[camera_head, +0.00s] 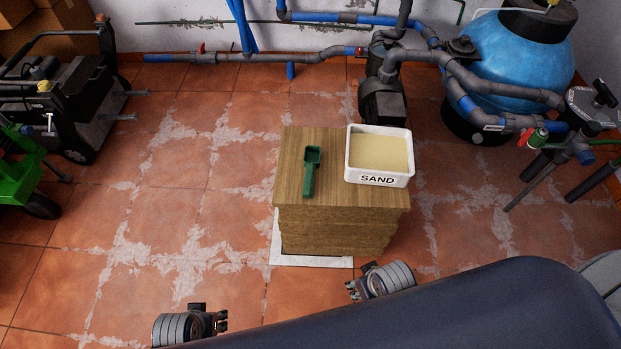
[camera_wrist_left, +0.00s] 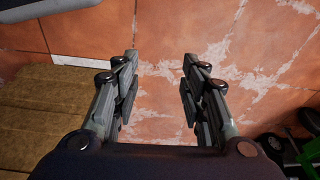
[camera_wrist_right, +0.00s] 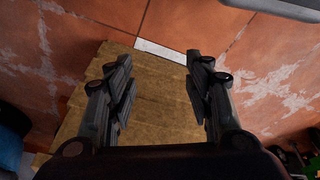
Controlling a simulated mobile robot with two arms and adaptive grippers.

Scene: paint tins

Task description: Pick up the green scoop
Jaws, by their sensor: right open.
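The green scoop (camera_head: 311,172) lies on the left part of the top of a wooden block stand (camera_head: 330,200), its bowl toward the back and its handle toward the front. My left gripper (camera_head: 222,320) is in front and to the left of the stand, well apart from the scoop. In the left wrist view its fingers (camera_wrist_left: 160,85) are spread and empty. My right gripper (camera_head: 354,290) is just in front of the stand, apart from the scoop. In the right wrist view its fingers (camera_wrist_right: 160,85) are spread and empty. The scoop does not show in either wrist view.
A white tray of sand (camera_head: 380,179), labelled SAND, stands right of the scoop on the same top. Pump pipes (camera_head: 385,75) and a blue tank (camera_head: 515,60) stand behind and right. A dark machine (camera_head: 70,105) stands at the left. The tiled floor left of the stand is clear.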

